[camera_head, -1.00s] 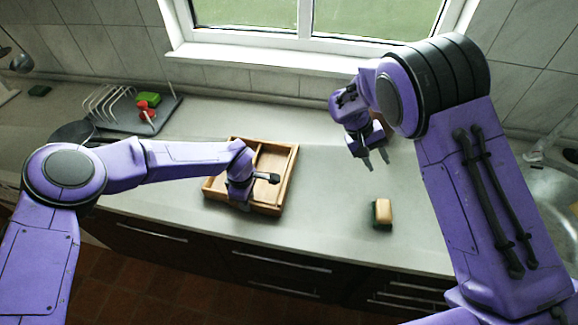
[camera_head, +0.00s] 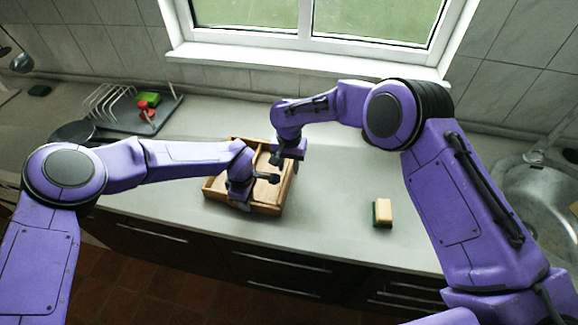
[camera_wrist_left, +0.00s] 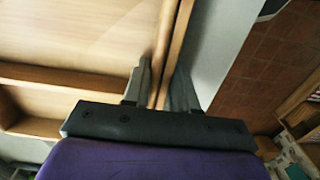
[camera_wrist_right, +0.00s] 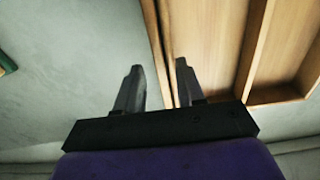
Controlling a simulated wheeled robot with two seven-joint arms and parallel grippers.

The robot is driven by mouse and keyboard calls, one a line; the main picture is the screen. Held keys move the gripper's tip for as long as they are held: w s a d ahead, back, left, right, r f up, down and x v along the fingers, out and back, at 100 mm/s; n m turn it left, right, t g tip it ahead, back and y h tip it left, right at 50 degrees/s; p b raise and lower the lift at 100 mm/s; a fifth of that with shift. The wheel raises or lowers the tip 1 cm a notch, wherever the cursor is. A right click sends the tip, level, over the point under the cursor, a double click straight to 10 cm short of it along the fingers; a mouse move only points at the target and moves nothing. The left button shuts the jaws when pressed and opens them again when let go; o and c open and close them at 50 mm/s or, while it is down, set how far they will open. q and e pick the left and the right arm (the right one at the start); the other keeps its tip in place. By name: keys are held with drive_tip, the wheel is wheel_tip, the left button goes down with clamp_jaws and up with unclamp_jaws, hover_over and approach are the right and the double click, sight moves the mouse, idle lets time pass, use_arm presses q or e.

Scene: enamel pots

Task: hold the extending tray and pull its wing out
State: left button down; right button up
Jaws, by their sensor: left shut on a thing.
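The wooden extending tray (camera_head: 268,208) lies on the counter, partly hidden by both my arms. My left gripper (camera_head: 242,204) is at its front side. In the left wrist view, the fingers of my left gripper (camera_wrist_left: 163,72) are shut on the tray's wall (camera_wrist_left: 173,45), one finger on each face. My right gripper (camera_head: 280,164) is over the tray's right side, its fingertips hard to make out in the head view. In the right wrist view, my right gripper (camera_wrist_right: 158,68) is open, with the tray's side wall (camera_wrist_right: 154,35) between its fingers, a gap on the counter side.
A green and tan sponge (camera_head: 383,212) lies on the counter to the right of the tray. A dish rack (camera_head: 112,105) with red and green things stands at the back left. A sink (camera_head: 540,200) is at the far right. The counter right of the tray is mostly clear.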

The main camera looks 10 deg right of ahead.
drive_tip(key=shift+f, duration=0.5)
clamp_jaws()
drive_tip(key=s+d, duration=0.1)
drive_tip(key=d, duration=0.3)
drive_tip(key=s+d, duration=0.2)
drive_tip(key=d, duration=0.1)
drive_tip(key=s+d, duration=0.2)
drive_tip(key=d, duration=0.2)
drive_tip(key=shift+d, duration=0.35)
use_arm(q)
drive_tip(key=shift+s, duration=0.1)
drive_tip(key=shift+f, duration=0.1)
use_arm(e)
unclamp_jaws()
drive_tip(key=shift+s+a, duration=0.1)
drive_tip(key=shift+r, duration=0.1)
